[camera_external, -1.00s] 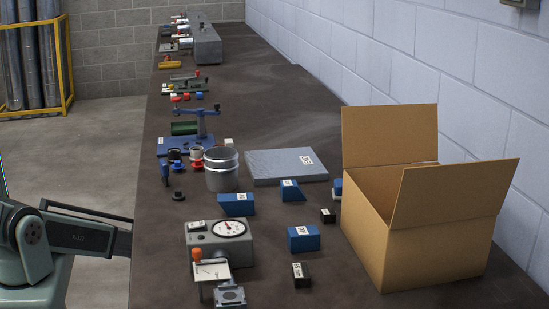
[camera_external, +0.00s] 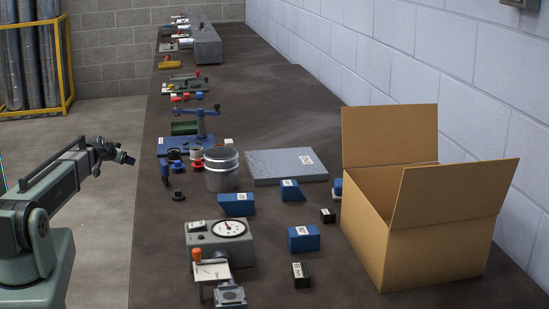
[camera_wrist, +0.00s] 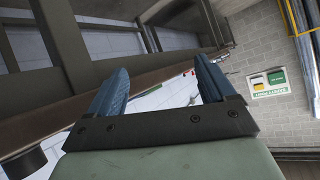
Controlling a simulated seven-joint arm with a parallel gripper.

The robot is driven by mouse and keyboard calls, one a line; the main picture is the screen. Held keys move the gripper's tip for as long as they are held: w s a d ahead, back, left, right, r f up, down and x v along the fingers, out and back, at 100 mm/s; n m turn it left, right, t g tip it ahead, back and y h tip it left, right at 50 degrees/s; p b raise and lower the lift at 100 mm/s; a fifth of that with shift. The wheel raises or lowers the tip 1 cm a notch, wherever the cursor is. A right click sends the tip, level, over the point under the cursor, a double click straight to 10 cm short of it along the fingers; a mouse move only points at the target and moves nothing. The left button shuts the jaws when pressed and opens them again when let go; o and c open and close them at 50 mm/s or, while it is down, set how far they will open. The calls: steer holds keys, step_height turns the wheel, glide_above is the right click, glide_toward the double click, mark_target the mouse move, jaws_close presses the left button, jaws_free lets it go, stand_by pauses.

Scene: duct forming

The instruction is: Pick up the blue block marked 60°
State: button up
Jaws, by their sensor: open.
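Several blue blocks with white labels lie on the dark bench in the external view: a wedge-shaped one (camera_external: 236,206), a smaller one (camera_external: 291,191) to its right, and a box-like one (camera_external: 303,239) nearer the camera. Another blue piece (camera_external: 337,187) is partly hidden by the cardboard box. The labels are too small to read, so I cannot tell which is marked 60°. My gripper (camera_external: 127,158) is off the bench's left edge, well away from the blocks. In the wrist view my gripper (camera_wrist: 158,85) has its two blue fingers apart, with nothing between them.
An open cardboard box (camera_external: 430,240) stands at the right. A dial gauge box (camera_external: 222,245), a metal can (camera_external: 221,170), a grey slab (camera_external: 286,166) and black labelled blocks (camera_external: 301,275) surround the blue blocks. A yellow rack (camera_external: 68,60) stands on the floor behind.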

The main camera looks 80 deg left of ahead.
steer(key=w+d+r+m+t, duration=0.1)
steer(key=w+d+r+m, duration=0.1)
steer(key=w+r, duration=0.45)
steer(key=w+d+r+m+t, duration=0.1)
steer(key=w+d+r+m, duration=0.15)
steer(key=r, duration=0.75)
steer(key=w+d+r+m, duration=0.1)
steer(key=w+r, duration=0.4)
steer(key=r, duration=0.4)
steer(key=w+d+f+m+h, duration=0.2)
steer(key=w+d+f+h, duration=0.15)
steer(key=w+d, duration=0.7)
steer(key=m+g+h, duration=0.4)
steer(key=g+h, duration=0.2)
steer(key=h, duration=0.2)
glide_above(238, 196)
steer(key=w, duration=0.1)
step_height(238, 196, down, 5)
steer(key=shift+y, duration=0.25)
step_height(238, 196, down, 7)
steer(key=shift+w+f, duration=0.1)
steer(key=shift+w, duration=0.05)
steer(key=shift+s+f, duration=0.2)
steer(key=shift+f, duration=0.45)
steer(key=shift+s+f, duration=0.2)
steer(key=shift+f, duration=0.5)
steer(key=shift+s+f, duration=0.2)
steer(key=shift+f, duration=0.45)
steer(key=shift+a+f, duration=0.1)
steer(key=shift+f, duration=0.5)
